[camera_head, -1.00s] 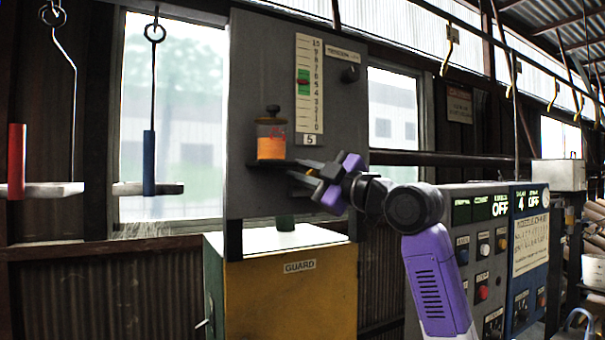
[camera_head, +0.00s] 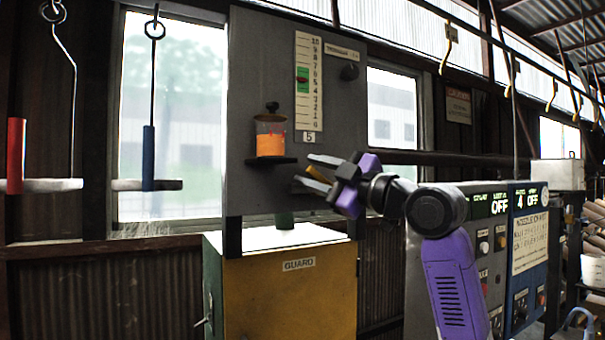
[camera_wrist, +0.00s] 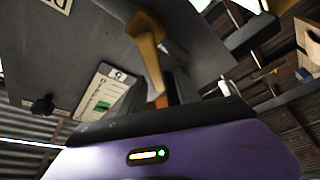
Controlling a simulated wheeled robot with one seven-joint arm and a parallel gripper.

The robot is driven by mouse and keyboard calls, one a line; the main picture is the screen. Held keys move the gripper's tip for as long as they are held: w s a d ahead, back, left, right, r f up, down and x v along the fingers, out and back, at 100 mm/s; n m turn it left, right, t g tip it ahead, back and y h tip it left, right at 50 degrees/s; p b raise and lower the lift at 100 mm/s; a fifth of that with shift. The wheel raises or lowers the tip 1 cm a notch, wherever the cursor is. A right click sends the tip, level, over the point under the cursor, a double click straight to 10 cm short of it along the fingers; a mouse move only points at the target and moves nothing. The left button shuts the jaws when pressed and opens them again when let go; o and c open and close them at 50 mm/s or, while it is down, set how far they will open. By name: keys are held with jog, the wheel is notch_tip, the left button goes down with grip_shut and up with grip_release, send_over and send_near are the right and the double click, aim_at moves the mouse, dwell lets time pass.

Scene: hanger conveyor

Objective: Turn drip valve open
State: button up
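My gripper (camera_head: 308,172) is open in front of the lower right of the grey panel (camera_head: 250,60). A yellow-orange lever (camera_wrist: 148,50), which looks like the drip valve handle, sticks out from the panel in the wrist view. It lies between or just beyond my two dark fingers (camera_wrist: 155,95); contact cannot be told. In the head view only a bit of yellow (camera_head: 318,173) shows between the fingers. A glass jar with orange liquid (camera_head: 270,143) and a dark top knob stands on a small black shelf, left of my gripper.
A scale (camera_head: 308,80) with a green marker and a dark knob (camera_head: 349,72) are higher on the panel. A yellow guard box (camera_head: 290,300) stands below. A control cabinet (camera_head: 490,260) is right, partly behind my arm. Hanging carriers with red (camera_head: 16,150) and blue (camera_head: 148,155) cylinders are left.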

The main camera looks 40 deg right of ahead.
aim_at(313, 172)
jog(key=v, duration=0.4)
jog(key=shift+s+f+b, duration=0.1)
jog(key=shift+s+b, duration=0.05)
jog(key=shift+b, duration=0.25)
